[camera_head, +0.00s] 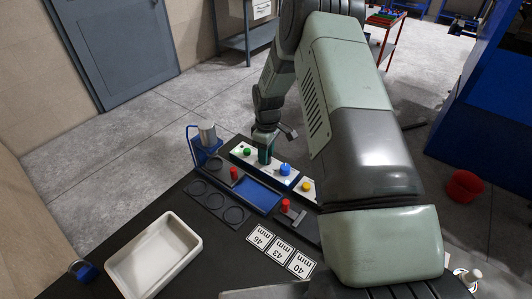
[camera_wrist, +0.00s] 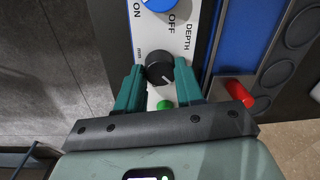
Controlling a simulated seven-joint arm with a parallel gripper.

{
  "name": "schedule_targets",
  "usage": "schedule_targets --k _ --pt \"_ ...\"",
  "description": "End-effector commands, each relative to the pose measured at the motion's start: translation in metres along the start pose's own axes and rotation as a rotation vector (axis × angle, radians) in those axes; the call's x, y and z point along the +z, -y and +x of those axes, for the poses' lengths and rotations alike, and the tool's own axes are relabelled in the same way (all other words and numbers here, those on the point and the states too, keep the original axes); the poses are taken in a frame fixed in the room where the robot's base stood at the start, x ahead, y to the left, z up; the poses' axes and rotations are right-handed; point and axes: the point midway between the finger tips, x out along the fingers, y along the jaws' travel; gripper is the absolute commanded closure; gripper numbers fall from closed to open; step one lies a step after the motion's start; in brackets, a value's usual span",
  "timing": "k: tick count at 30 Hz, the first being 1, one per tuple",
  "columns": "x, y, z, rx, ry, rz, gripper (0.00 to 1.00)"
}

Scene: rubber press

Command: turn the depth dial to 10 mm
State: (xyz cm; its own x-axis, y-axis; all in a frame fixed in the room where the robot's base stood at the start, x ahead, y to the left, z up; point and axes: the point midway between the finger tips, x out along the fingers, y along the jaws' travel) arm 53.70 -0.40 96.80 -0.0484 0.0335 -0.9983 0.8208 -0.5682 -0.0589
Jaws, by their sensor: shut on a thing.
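The depth dial (camera_wrist: 159,69) is a round black knob on a white panel (camera_wrist: 148,38), beside the printed words DEPTH and mm. In the wrist view my gripper (camera_wrist: 158,76) has one green finger on each side of the dial and is shut on it. The dial's scale numbers are not readable, so I cannot tell its setting. In the head view my gripper (camera_head: 265,152) reaches down at the panel (camera_head: 266,168), and the dial is hidden there.
A blue ON/OFF knob (camera_wrist: 160,3) and a green button (camera_wrist: 165,104) flank the dial. A red-handled part (camera_wrist: 240,93) stands close to one finger. The head view shows a white tray (camera_head: 117,268), number cards (camera_head: 280,249) and a blue stand with a metal cylinder (camera_head: 207,134).

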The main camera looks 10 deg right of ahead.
Motion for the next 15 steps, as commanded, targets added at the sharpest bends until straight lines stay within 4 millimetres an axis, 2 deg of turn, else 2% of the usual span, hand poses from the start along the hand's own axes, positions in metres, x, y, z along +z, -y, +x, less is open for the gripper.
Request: schedule_targets --k 8,15 --pt "0.0005 -0.0002 -0.0003 0.000 -0.007 0.129 0.94" --pt "0.0008 -0.0001 -0.0004 0.000 -0.019 0.337 0.94"
